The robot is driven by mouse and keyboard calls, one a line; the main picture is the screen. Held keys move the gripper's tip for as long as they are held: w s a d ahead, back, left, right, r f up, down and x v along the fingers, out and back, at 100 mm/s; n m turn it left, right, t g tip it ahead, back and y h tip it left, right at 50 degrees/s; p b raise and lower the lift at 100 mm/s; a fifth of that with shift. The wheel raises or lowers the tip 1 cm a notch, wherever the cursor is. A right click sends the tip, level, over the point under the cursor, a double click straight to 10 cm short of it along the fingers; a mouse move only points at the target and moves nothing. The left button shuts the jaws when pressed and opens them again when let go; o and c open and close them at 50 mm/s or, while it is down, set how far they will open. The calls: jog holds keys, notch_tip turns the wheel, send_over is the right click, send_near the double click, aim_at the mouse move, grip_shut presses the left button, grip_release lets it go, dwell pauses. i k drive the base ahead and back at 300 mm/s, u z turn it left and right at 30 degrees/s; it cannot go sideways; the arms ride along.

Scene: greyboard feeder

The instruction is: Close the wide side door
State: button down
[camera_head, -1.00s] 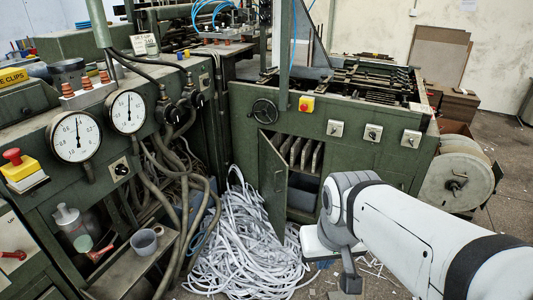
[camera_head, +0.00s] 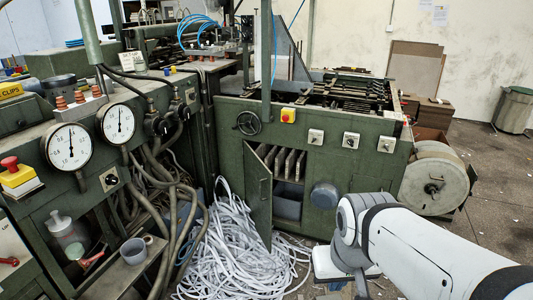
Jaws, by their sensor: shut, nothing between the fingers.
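The side door (camera_head: 257,196) is a green panel on the front of the green machine cabinet. It stands open, swung out towards me, with its left edge appearing to be the hinged one. To its right the opening shows several upright plates (camera_head: 290,163) and a grey-blue bin or box (camera_head: 287,207) below them. My white and grey arm reaches in from the lower right, and its visible parts are right of the door and apart from it in the picture. No gripper fingers can be made out.
A large heap of white strips (camera_head: 230,255) lies on the floor under and around the door. A round blue-grey part (camera_head: 325,195) is on the cabinet front, right of the opening. A reel (camera_head: 434,183) is at the cabinet's right end. A gauge panel (camera_head: 90,150) with hoses stands left.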

aim_at(258, 178)
jog(key=z, duration=0.2)
jog(key=i, duration=1.55)
jog(key=u, duration=0.6)
